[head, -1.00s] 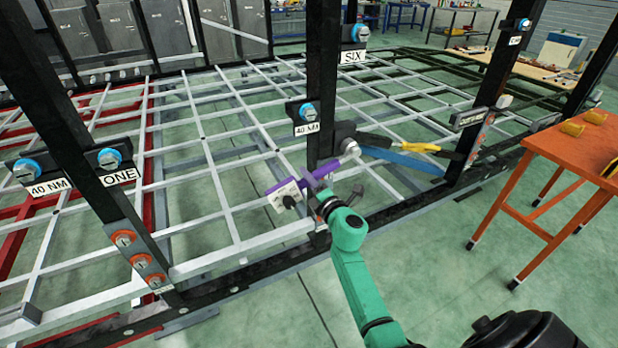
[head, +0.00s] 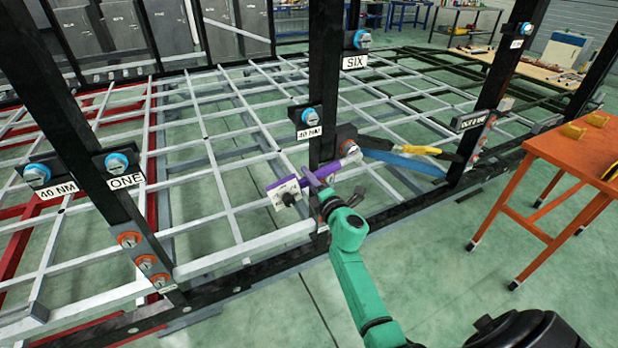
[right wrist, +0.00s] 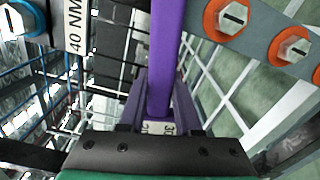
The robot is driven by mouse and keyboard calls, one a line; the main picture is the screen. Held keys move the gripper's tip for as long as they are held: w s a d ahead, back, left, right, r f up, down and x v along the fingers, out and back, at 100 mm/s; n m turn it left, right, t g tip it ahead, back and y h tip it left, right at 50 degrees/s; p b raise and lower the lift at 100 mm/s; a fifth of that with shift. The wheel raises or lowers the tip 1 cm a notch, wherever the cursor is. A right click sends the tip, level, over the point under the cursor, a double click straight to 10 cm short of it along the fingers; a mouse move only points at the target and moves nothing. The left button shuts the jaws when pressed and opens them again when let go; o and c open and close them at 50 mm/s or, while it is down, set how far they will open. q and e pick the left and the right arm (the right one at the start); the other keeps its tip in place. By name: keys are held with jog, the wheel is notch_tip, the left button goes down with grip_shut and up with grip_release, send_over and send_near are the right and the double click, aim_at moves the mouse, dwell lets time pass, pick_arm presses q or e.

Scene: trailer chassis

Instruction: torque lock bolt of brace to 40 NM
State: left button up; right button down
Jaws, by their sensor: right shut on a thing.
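My right gripper (head: 322,188) is shut on a purple torque wrench (head: 340,165) in front of the middle black post (head: 323,90). A white label (head: 284,192) is at the wrench's left end; its right end is close to a fitting (head: 346,135) on the post, and contact cannot be told. A blue-ringed bolt (head: 310,116) sits above a "40 NM" label (head: 309,133) on this post. In the right wrist view the purple shaft (right wrist: 166,50) runs up from the jaws, with a "40 NM" label (right wrist: 76,25) at left. My left gripper is not in view.
Another blue-ringed bolt marked "40 NM" (head: 36,175) and one marked "ONE" (head: 116,162) are at left. A blue bar (head: 405,162) and a yellow-handled tool (head: 420,150) are right of the post. An orange table (head: 585,150) stands at right; green floor between is clear.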

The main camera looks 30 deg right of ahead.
jog(key=shift+d+f+n+b, duration=0.15)
jog(key=shift+f+n+b, duration=0.15)
jog(key=shift+b, duration=0.25)
jog(key=s+p, duration=0.1)
jog(key=s, duration=0.5)
dwell(0.4)
